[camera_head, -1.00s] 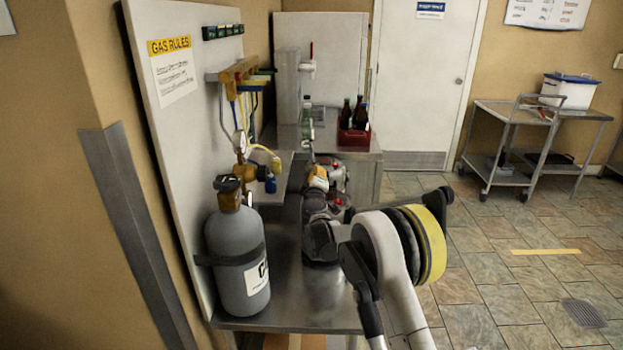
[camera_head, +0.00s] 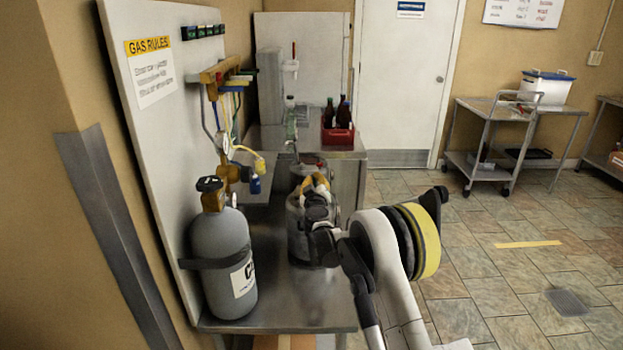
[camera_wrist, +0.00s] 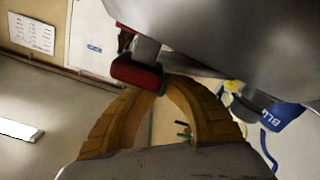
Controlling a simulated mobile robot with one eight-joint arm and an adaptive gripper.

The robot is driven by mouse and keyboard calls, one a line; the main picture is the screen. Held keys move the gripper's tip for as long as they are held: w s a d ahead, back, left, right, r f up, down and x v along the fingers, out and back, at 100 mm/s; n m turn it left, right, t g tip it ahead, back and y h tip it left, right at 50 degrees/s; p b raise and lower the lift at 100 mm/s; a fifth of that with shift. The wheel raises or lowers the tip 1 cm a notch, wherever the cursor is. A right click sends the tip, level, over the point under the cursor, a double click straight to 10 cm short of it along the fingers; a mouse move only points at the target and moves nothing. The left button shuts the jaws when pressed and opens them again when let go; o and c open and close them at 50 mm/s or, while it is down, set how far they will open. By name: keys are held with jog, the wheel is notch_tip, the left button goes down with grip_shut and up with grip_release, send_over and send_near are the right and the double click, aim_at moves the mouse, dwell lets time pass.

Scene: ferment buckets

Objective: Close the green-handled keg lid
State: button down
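Two grey metal kegs stand on the steel bench. The front keg (camera_head: 298,232) is partly covered by my arm and gripper, and the rear keg (camera_head: 299,172) is just behind it. My gripper (camera_head: 318,182), with orange-yellow fingers, is over the kegs' tops. In the wrist view the fingers (camera_wrist: 165,84) arch together and their tips meet. I cannot tell whether the green piece is gripped. How far any lid stands open is not clear.
A grey gas cylinder (camera_head: 220,262) stands at the bench's left, by the gas panel (camera_head: 150,130). A blue connector (camera_wrist: 285,114) hangs near my gripper. A red crate with bottles (camera_head: 338,135) stands behind.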

jog(key=shift+d+f, duration=0.1)
jog(key=shift+d, duration=0.1)
dwell(0.3)
jog(key=c, duration=1.5)
grip_release()
jog(key=shift+d, duration=0.1)
jog(key=shift+c, duration=0.2)
jog(key=shift+s, duration=0.4)
jog(key=s, duration=1.1)
jog(key=shift+s+a, duration=0.15)
jog(key=shift+a, duration=0.1)
